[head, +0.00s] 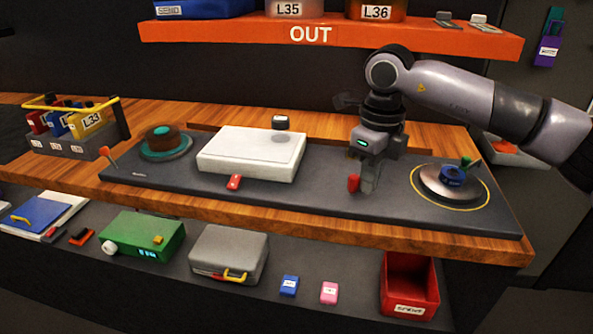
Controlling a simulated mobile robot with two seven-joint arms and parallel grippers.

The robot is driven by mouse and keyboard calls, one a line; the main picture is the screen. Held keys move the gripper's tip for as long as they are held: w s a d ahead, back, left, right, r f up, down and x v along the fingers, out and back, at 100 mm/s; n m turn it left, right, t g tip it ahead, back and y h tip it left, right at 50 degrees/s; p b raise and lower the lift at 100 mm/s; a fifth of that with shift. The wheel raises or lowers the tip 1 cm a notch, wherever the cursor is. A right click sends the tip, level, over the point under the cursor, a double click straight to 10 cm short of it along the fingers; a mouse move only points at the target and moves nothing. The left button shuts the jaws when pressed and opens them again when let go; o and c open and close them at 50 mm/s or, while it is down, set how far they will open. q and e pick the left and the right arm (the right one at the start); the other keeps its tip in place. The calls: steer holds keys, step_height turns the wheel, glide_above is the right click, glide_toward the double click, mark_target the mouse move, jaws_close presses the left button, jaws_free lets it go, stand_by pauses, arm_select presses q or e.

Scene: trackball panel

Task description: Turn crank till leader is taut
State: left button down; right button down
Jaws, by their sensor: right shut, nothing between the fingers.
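A dark panel (310,199) lies on the wooden bench. At its right end is a silver round platter (433,184) with a blue hub (452,176) and a small green-topped part (466,161); I cannot tell for sure which part is the crank. At the left end a brown roll (158,138) sits on a teal disc (178,153). I cannot make out a leader strip. My right gripper (370,184) points down over the panel, left of the platter, shut and empty. A red knob (353,183) stands just left of its fingers. My left gripper is out of view.
An orange-knobbed lever (110,157) is at the far left. An orange shelf (330,36) overhangs the back. A lower shelf holds a grey case (229,250) and a red bin (409,287).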

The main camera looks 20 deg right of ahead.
steer(key=shift+s+a+f, duration=0.2)
steer(key=shift+a+f, duration=0.3)
steer(key=shift+a, duration=0.15)
steer(key=shift+w+r+p, duration=0.45)
steer(key=shift+r+p, duration=0.2)
steer(key=shift+r, duration=0.15)
steer(key=shift+a+f, duration=0.1)
steer(key=shift+a, duration=0.05)
steer(key=shift+a+f, duration=0.15)
steer(key=shift+a, duration=0.1)
steer(key=shift+w, duration=0.1)
steer(key=shift+a, duration=0.1)
